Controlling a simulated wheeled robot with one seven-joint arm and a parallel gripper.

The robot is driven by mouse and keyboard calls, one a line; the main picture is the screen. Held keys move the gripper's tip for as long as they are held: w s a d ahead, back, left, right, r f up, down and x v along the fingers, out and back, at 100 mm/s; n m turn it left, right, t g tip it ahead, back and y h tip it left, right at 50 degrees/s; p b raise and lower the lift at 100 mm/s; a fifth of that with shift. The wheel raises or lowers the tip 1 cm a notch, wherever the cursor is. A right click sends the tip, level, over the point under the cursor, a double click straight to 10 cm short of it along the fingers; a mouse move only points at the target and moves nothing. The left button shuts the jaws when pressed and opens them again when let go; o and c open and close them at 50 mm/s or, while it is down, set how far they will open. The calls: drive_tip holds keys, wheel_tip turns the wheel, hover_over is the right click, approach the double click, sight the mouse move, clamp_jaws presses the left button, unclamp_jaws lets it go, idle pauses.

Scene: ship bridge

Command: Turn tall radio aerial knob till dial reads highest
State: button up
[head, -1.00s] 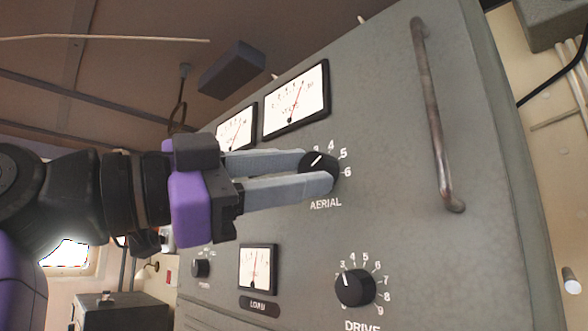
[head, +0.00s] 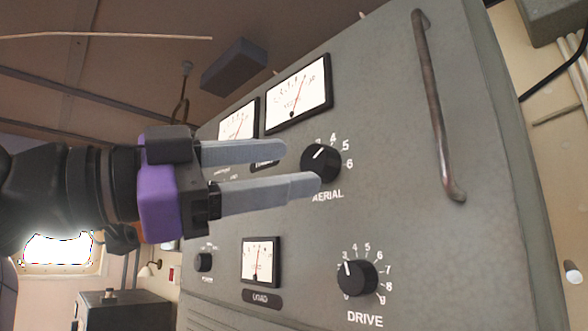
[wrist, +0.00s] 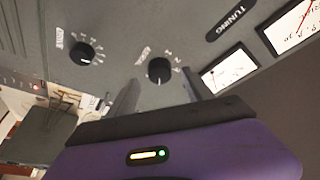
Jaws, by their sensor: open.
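The tall grey radio cabinet (head: 400,230) fills the middle and right of the head view. Its black aerial knob (head: 321,163) has a white pointer line tilted up and right, towards about 3 to 4. My gripper (head: 300,168) is open, left of the knob, with empty space between its fingers. The lower fingertip overlaps the knob's lower left edge in the picture; contact cannot be told. Above, a large dial (head: 283,98) has its red needle right of centre; a second dial (head: 238,120) is partly hidden. In the wrist view a black knob (wrist: 159,70) lies between the fingers.
A drive knob (head: 357,279) and a load dial (head: 262,262) sit lower on the panel, with a small knob (head: 204,262) to their left. A long metal handle (head: 438,110) stands out at the right. Another knob (wrist: 82,53) shows in the wrist view.

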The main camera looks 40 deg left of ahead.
drive_tip(key=b+v, duration=0.1)
drive_tip(key=v, duration=0.4)
drive_tip(key=shift+s, duration=0.2)
drive_tip(key=shift+f, duration=0.1)
